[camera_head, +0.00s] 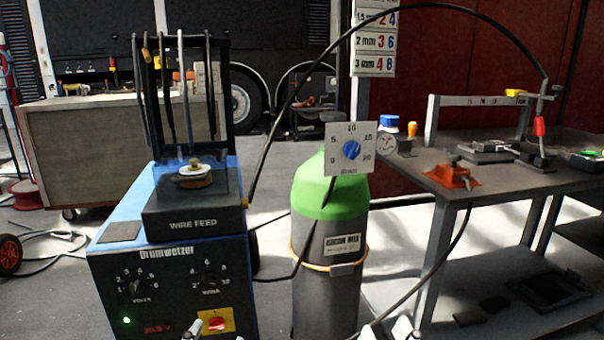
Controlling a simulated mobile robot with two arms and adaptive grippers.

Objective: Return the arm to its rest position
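Only the tips of my two grippers show, at the very bottom edge of the head view. The rest of both arms is out of the picture.
A green-topped gas cylinder (325,285) with a dial plate (350,149) stands in the middle. A metal workbench (500,183) is at right, holding an orange clamp (452,176) and other tools. A black cable (297,75) arches overhead. A wooden cabinet (90,150) stands back left.

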